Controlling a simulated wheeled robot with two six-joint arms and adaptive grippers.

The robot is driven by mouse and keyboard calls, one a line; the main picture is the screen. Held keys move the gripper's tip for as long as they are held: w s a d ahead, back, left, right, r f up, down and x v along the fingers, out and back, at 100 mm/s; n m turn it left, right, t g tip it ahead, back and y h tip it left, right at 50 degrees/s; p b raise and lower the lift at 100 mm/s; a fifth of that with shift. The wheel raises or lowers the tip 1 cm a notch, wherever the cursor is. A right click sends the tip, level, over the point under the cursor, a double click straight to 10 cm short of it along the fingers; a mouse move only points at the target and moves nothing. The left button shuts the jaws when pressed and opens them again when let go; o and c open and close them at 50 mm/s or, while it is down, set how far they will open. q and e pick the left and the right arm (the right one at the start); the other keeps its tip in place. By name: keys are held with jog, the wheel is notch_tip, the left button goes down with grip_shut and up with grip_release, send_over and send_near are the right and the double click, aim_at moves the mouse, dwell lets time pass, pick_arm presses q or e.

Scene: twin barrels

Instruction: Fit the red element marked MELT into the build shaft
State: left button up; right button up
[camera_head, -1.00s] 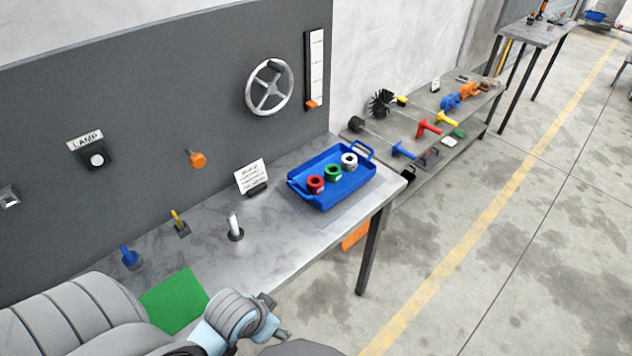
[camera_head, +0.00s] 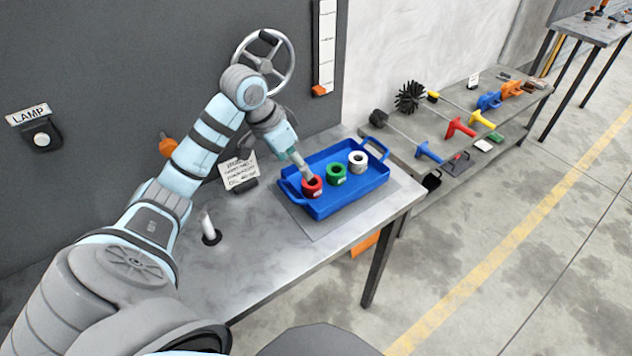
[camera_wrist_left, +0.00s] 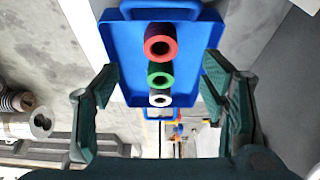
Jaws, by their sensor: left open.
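The red element (camera_head: 312,190), a thick ring with a central hole, sits in the blue tray at the left end of a row of rings. Its label is too small to read. My left gripper (camera_head: 303,170) is open just above the red element. In the left wrist view the red ring (camera_wrist_left: 160,42) lies between and beyond the spread fingers (camera_wrist_left: 160,85), apart from them. An upright pale post (camera_head: 209,228) stands on the bench left of the tray; I cannot tell if it is the build shaft. My right gripper is not in view.
The blue tray (camera_head: 350,197) also holds a green ring (camera_head: 337,174) and a white ring (camera_head: 358,161). The bench (camera_head: 270,258) is clear in front of the tray. A tool shelf (camera_head: 490,147) stands right.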

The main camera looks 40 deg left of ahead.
aim_at(312, 181)
pick_arm(q)
jog(key=x, duration=0.4)
jog(key=shift+s+d+b, duration=0.25)
jog(key=shift+b, duration=0.05)
jog(key=x, duration=0.3)
jog(key=w+b+x, duration=0.1)
jog(key=x, duration=0.3)
jog(key=shift+a+r, duration=0.15)
jog(key=shift+r, duration=0.2)
jog(key=shift+c, duration=0.9)
grip_shut()
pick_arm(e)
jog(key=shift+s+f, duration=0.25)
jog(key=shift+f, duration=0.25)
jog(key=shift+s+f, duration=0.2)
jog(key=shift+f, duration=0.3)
pick_arm(q)
jog(key=shift+r, duration=0.1)
